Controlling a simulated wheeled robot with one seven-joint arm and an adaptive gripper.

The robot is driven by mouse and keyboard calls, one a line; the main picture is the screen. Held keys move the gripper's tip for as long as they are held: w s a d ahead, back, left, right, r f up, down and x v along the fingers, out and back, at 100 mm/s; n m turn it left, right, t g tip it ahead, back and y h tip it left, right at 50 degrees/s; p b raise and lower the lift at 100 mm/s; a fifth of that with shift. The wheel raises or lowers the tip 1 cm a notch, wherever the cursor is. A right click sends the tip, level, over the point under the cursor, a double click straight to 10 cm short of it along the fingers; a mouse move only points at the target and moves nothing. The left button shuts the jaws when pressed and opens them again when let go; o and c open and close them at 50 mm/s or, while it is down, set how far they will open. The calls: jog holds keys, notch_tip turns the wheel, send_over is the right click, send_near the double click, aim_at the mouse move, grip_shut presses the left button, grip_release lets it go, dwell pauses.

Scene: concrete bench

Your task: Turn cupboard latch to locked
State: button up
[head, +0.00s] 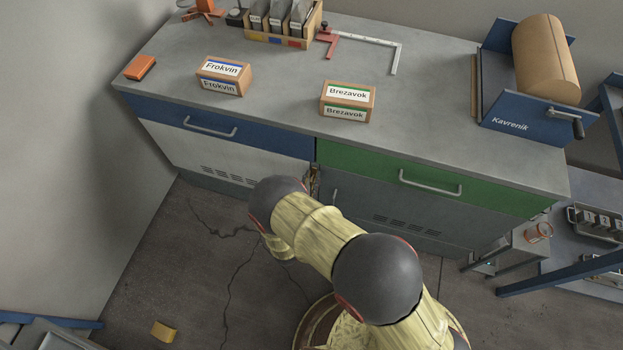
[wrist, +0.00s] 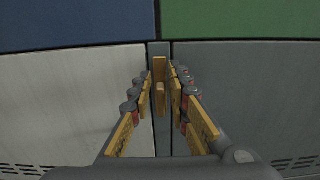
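The cupboard has a pale door (wrist: 75,100) on the left and a grey door (wrist: 245,95) on the right, with a narrow strip between them. On that strip, in the wrist view, is a small yellow-brown latch (wrist: 159,67); its long part looks upright, with a shorter block just below. My gripper (wrist: 160,80) is open, its two fingers on either side of the latch. Narrow gaps seem to show between fingers and latch; contact is hard to judge. The doors look closed.
Above the doors are a blue drawer (head: 211,130) and a green drawer (head: 430,180) with bar handles. The bench top (head: 270,115) holds labelled boxes, Frokvin (head: 224,75) and Brezavok (head: 347,101), and a paper roll holder (head: 530,112). A yellow block (head: 163,331) lies on the floor.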

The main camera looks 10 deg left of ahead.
grip_shut()
jog(key=shift+a+n, duration=0.15)
jog(key=shift+n, duration=0.25)
dwell(0.4)
jog(key=shift+a+f+n+p, duration=0.3)
jog(key=shift+f+n, duration=0.05)
jog(key=shift+n, duration=2.5)
jog(key=shift+a+f+n+p, duration=0.3)
jog(key=shift+a+f+n, duration=0.05)
jog(key=shift+n, duration=2.45)
jog(key=shift+a+f+n+p, duration=0.3)
jog(key=shift+f+n, duration=0.05)
jog(key=shift+n, duration=2.5)
jog(key=shift+o, duration=1.4)
grip_release()
